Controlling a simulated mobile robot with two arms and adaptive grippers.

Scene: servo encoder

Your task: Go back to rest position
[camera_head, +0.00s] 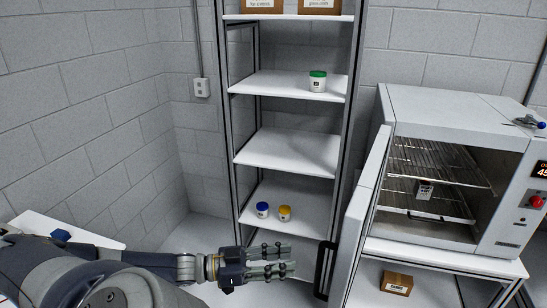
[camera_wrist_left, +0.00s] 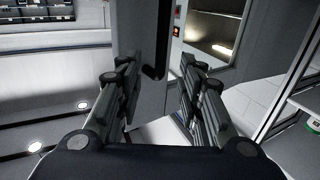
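My left gripper (camera_head: 288,260) reaches in from the lower left of the head view, in front of the lower part of the shelf rack. In the left wrist view its two fingers (camera_wrist_left: 158,80) stand apart with nothing between them. The oven door (camera_head: 360,225) stands open, and its black handle (camera_head: 325,270) is a little to the right of the fingertips in the head view. The handle also shows beyond the fingers in the left wrist view (camera_wrist_left: 155,72). I cannot tell the exact gap. My right gripper is not in view.
The oven (camera_head: 460,115) holds a small white labelled item (camera_head: 424,190) on its rack. A shelf rack (camera_head: 290,150) carries a green-lidded jar (camera_head: 317,81), a blue-lidded jar (camera_head: 262,209) and a yellow-lidded jar (camera_head: 285,212). A brown box (camera_head: 397,283) sits below the oven.

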